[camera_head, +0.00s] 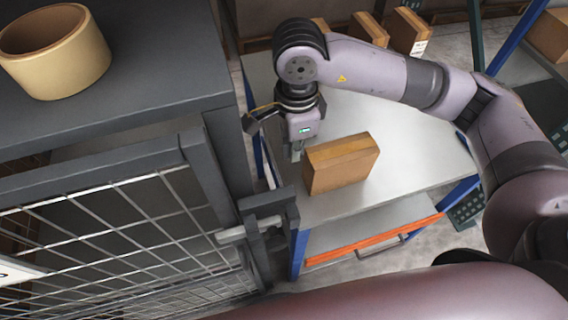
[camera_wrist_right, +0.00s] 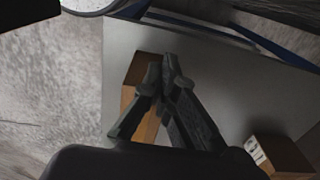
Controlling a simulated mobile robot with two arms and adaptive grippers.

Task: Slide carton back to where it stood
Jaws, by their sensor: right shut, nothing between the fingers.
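The brown carton (camera_head: 343,166) stands on the grey tabletop (camera_head: 424,151), near its front left part. My right gripper (camera_head: 295,152) points down just left of the carton's left end, with its fingers shut and empty. I cannot tell whether the fingers touch the carton. In the right wrist view, the closed fingers (camera_wrist_right: 165,73) overlap a brown carton (camera_wrist_right: 143,68) and hide part of it. My left gripper is in neither view.
A dark cabinet (camera_head: 140,80) with a tape roll (camera_head: 55,52) on it and a mesh door (camera_head: 120,225) border the left. Several cartons, one labelled (camera_head: 408,32), stand at the back. Tabletop right of the carton is clear.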

